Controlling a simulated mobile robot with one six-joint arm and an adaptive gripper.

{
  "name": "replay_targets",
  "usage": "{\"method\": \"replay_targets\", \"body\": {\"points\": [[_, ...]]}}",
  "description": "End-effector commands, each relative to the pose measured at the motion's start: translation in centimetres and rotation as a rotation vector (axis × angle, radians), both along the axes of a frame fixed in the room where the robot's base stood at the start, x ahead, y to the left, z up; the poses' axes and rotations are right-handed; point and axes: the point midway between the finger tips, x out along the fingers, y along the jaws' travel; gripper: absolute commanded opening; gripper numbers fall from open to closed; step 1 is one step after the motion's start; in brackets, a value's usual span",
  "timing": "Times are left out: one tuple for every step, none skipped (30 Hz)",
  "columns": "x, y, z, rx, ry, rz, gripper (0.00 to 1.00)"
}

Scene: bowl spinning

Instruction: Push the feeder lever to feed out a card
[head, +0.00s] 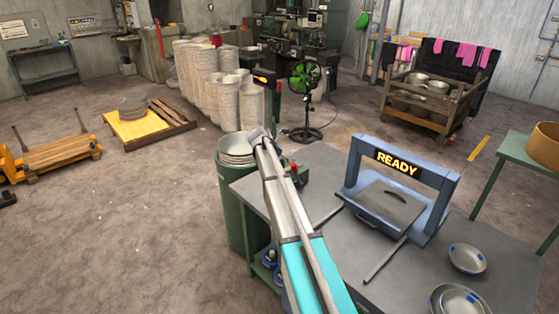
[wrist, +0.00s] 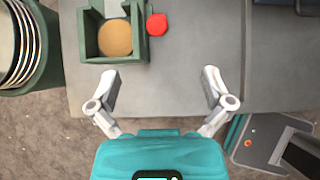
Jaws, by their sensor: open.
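The feeder is a green open-topped box (wrist: 88,42) on the grey table, at the top of the wrist view. A round tan card or disc (wrist: 115,38) lies in it. A round red knob (wrist: 157,24), apparently the lever's end, sits just right of the box.
A green bin (head: 232,205) with stacked plates stands left of the table (head: 330,250); it also shows in the wrist view (wrist: 48,75). A blue frame reading READY (head: 398,165) and metal bowls (head: 467,258) are on the table's right. Bare tabletop lies right of the knob.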

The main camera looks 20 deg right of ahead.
Motion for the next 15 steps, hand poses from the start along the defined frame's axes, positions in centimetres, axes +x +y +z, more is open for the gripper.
{"method": "replay_targets", "body": {"points": [[0.1,-0.2,-0.4,0.000,-0.001,-0.001,1.00],[0.1,-0.4,-0.6,0.000,-0.001,-0.001,1.00],[0.2,-0.5,-0.9,0.000,-0.001,-0.001,1.00],[0.3,-0.7,-1.1,0.000,-0.001,-0.001,1.00],[0.3,-0.8,-1.3,0.000,-0.001,-0.001,1.00],[0.4,-1.1,-1.6,0.000,-0.001,-0.001,1.00],[0.5,-1.2,-1.8,0.000,-0.001,-0.001,1.00],[0.5,-1.4,-2.1,0.000,-0.001,-0.001,1.00],[0.6,-1.6,-2.4,0.000,-0.001,-0.001,1.00],[0.7,-1.8,-2.6,0.000,0.000,0.000,1.00],[0.8,-2.0,-2.9,0.000,0.000,0.000,1.00],[0.9,-2.3,-3.2,0.000,0.000,0.000,1.00],[0.9,-2.5,-3.5,0.000,0.000,-0.001,1.00],[1.0,-2.7,-3.7,0.000,0.000,-0.001,1.00],[1.1,-2.9,-4.0,0.000,0.000,-0.001,1.00]]}}
